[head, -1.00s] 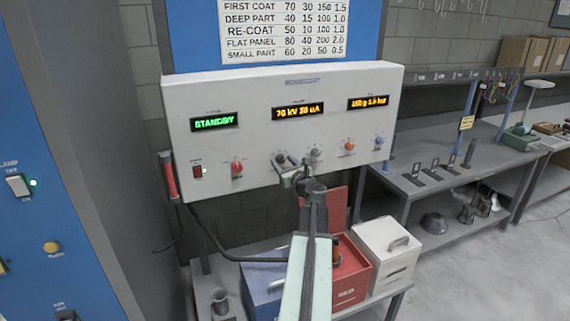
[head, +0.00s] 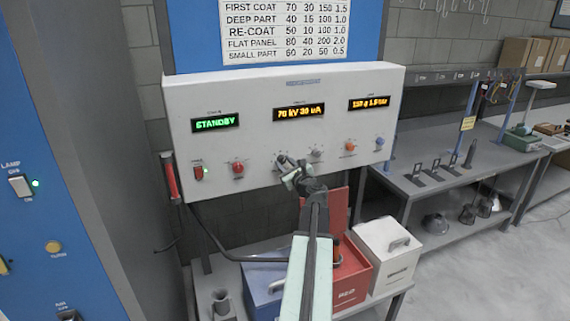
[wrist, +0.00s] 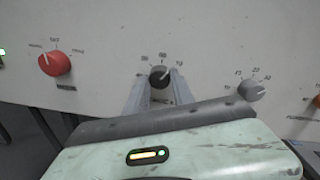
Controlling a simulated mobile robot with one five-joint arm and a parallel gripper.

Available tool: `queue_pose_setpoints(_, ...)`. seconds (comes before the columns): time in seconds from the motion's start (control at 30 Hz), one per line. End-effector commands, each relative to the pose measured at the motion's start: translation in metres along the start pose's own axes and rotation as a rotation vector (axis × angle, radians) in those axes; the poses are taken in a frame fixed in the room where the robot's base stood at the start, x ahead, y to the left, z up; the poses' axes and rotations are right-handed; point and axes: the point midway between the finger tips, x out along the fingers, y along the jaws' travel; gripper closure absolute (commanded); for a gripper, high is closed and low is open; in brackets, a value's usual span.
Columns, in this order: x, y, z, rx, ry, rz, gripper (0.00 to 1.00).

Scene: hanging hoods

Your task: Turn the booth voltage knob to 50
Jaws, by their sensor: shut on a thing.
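The white control panel (head: 250,100) carries a row of knobs under its displays. The middle display (head: 299,112) reads about 70 kV and 30 uA. The dark voltage knob (wrist: 159,76) is in the middle of the wrist view, with its pale pointer turned to the upper right. My gripper (wrist: 158,88) is shut on this knob, one finger on each side. In the head view my gripper (head: 284,166) covers most of the knob.
A red knob (wrist: 54,62) is to the left and a grey knob (wrist: 250,90) is close on the right. An orange knob (head: 350,145) and a blue knob (head: 380,141) are further right. Below stand a red box (head: 350,285) and a white box (head: 388,250).

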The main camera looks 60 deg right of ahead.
Motion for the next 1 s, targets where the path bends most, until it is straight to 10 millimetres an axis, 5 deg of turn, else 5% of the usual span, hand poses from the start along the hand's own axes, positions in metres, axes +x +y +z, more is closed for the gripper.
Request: queue_pose_setpoints(1.0,-0.001,-0.0005,0.0012,-0.964,0.05,0.007,1.0)
